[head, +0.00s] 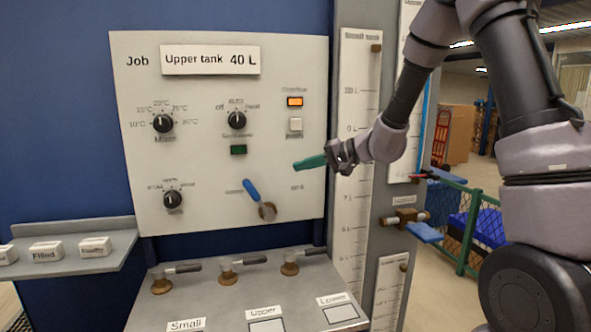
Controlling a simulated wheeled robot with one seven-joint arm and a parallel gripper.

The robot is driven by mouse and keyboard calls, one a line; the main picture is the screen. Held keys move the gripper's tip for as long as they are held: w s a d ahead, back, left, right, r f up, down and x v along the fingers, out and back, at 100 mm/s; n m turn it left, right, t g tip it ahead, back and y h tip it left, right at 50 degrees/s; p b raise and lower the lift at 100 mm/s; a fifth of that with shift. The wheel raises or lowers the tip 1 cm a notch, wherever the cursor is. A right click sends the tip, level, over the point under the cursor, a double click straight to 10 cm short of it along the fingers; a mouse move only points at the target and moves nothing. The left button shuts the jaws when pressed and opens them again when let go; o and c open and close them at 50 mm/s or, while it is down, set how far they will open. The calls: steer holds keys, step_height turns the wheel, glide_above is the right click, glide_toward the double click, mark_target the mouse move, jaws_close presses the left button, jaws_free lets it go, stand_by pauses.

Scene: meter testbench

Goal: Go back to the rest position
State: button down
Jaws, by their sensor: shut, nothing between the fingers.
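My gripper (308,162) is in front of the right part of the grey control panel (215,85). Its teal tapered end points left and looks shut and empty. It is apart from the blue lever (252,190), which leans up and to the left from its brass pivot at the panel's lower middle. My arm reaches in from the upper right. The gripper's exact distance from the panel cannot be told.
The panel carries black knobs (163,123), a lit orange lamp (295,101) and a white button (295,124). Below are a bench (215,305) with brass valves and a left shelf (120,250) with labelled blocks. A tall gauge (352,215) and blue-handled valve (424,232) stand right.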

steer(key=s+d+r+m+t+h, duration=0.1)
steer(key=s+d+r+h, duration=0.4)
steer(key=s+d, duration=0.7)
steer(key=s+d+r+m+t+h, duration=0.1)
steer(key=s+d+r+h, duration=0.5)
steer(key=s+d, duration=0.7)
steer(key=shift+r+m, duration=0.5)
steer(key=shift+r, duration=0.3)
